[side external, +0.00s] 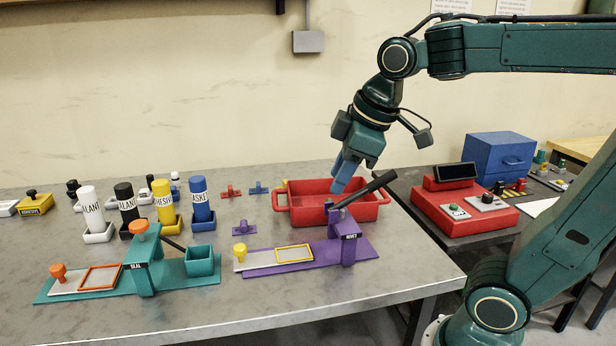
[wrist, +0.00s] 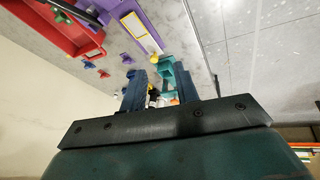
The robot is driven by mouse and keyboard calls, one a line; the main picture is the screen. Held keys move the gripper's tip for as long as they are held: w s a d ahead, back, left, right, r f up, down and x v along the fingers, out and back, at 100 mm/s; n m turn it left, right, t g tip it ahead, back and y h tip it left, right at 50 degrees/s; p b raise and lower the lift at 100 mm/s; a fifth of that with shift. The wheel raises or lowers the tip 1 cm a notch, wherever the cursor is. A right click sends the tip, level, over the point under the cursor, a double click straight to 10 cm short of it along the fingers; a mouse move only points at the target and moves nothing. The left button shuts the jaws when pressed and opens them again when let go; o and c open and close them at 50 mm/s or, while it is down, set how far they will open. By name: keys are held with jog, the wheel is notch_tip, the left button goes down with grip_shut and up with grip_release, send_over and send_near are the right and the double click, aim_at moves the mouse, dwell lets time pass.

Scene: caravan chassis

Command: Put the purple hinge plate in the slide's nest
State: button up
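The purple hinge plate (side external: 244,228) lies flat on the grey table, left of the red bin and behind the purple press. It also shows in the wrist view (wrist: 127,58). The slide (side external: 251,260) is a pale strip with a yellow knob, on the purple press base. Its nest (side external: 294,254) is a yellow-rimmed frame and looks empty. My gripper (side external: 344,178) hangs over the red bin, well above the table and to the right of the plate. In the wrist view its two blue fingers (wrist: 160,88) stand apart with nothing held between them.
The red bin (side external: 365,210) and the press's raised black lever (side external: 365,188) are close beneath my gripper. Red (side external: 231,191) and blue (side external: 258,188) plates lie behind the purple one. Labelled bottles stand left; a teal press (side external: 150,265) is front left.

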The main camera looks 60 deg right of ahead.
jog(key=w+d+n, duration=0.2)
jog(key=w+n, duration=0.4)
jog(key=w, duration=0.4)
jog(key=w+d+f+n+g, duration=0.1)
jog(key=w+d+f+n, duration=0.2)
jog(key=w, duration=0.4)
jog(key=w+d+f+n+g, duration=0.1)
jog(key=w+d+f+n, duration=0.2)
jog(key=w+f+n, duration=0.3)
jog(key=w+d+f+n, duration=0.3)
jog(key=w+f+n, duration=0.1)
jog(key=w, duration=0.4)
jog(key=shift+w+f+n+g, duration=0.15)
jog(key=shift+w+n+g, duration=0.25)
jog(key=shift+f, duration=0.1)
send_over(244, 223)
jog(key=s, duration=0.1)
jog(key=shift+d+f, duration=0.1)
jog(key=shift+f, duration=4)
jog(key=shift+w+f, duration=0.25)
jog(key=shift+f, duration=1.05)
jog(key=shift+w+f, duration=0.2)
jog(key=shift+f, duration=1.05)
